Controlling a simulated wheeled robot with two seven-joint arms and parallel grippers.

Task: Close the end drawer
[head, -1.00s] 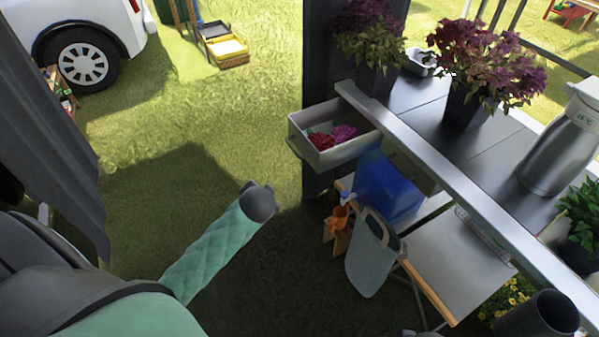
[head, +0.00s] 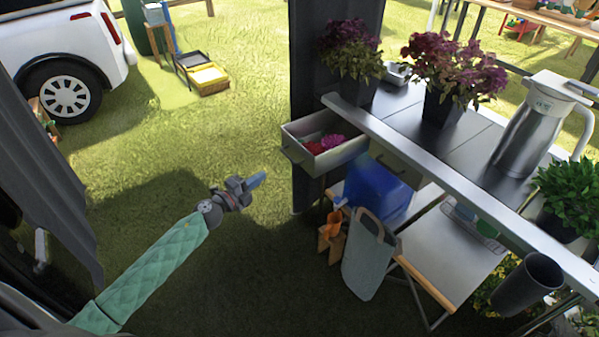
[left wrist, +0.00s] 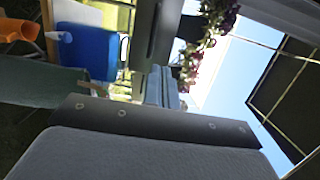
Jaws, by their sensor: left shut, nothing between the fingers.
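The end drawer (head: 338,155) sticks out open from the far end of the table in the head view. It is pale and box-like, with a red and a pink flower bunch (head: 325,143) inside. My left gripper (head: 257,180) is shut and empty. I do not see my right gripper.
A second drawer front (head: 397,166) sits beside the end drawer. Below are a blue box (head: 378,190), a grey bag (head: 368,255) and a folding table (head: 440,255). Potted purple plants (head: 452,65) and a steel jug (head: 533,125) stand on the dark tabletop (head: 470,135). Grass at left is open.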

